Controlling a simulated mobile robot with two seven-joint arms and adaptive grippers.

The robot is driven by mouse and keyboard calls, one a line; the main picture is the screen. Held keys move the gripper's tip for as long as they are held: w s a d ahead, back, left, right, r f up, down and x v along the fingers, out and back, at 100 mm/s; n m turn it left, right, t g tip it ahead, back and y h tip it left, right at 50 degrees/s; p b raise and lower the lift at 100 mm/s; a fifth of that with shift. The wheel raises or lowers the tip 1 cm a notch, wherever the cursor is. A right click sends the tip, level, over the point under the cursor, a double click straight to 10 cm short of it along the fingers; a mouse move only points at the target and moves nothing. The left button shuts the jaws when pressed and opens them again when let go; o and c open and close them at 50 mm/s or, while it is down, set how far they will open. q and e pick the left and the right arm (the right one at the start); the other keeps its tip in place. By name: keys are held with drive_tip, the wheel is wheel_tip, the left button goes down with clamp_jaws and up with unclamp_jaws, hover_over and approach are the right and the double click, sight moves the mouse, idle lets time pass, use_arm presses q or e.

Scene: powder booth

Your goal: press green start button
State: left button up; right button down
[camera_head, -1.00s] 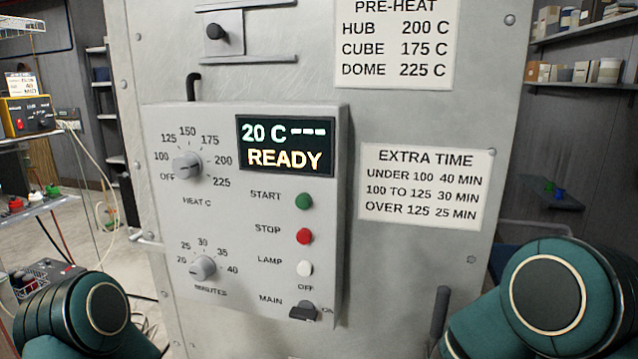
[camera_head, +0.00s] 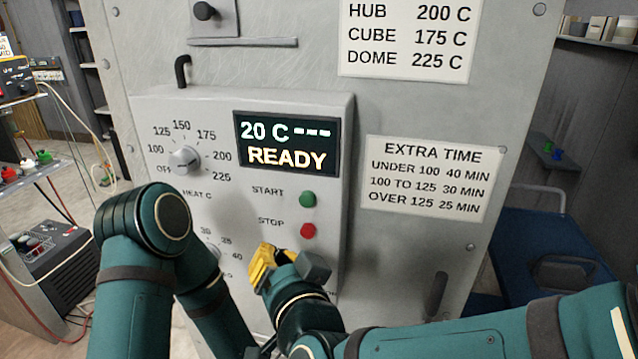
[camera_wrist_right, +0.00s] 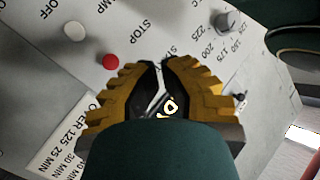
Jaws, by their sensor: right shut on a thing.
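The green start button (camera_head: 308,199) is on the grey control panel (camera_head: 345,240), right of the word START and above the red stop button (camera_head: 308,231). My right gripper (camera_head: 268,262) has yellow fingers and is in front of the panel, below and left of the red button, apart from the green one. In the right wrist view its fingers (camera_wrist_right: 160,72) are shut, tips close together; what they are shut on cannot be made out. There the green button is hidden, while the red button shows (camera_wrist_right: 110,62). My left gripper is not in view.
The display (camera_head: 287,143) reads 20 C and READY. The heat knob (camera_head: 185,159) is at the panel's upper left. My arm covers much of the minutes knob. The lamp button shows in the right wrist view (camera_wrist_right: 75,30). A door handle (camera_head: 436,296) stands at right.

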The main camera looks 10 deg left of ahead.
sight(307, 199)
drive_tip(key=r, duration=0.3)
drive_tip(key=shift+s+a+t, duration=0.15)
drive_tip(key=shift+s+t, duration=0.15)
drive_tip(key=shift+s, duration=0.1)
drive_tip(key=shift+w+d+b, duration=0.2)
drive_tip(key=shift+w+b, duration=0.6)
drive_tip(key=shift+w, duration=3.6)
drive_tip(key=shift+w+f, duration=0.1)
drive_tip(key=shift+w, duration=0.05)
drive_tip(key=shift+w+b, duration=0.3)
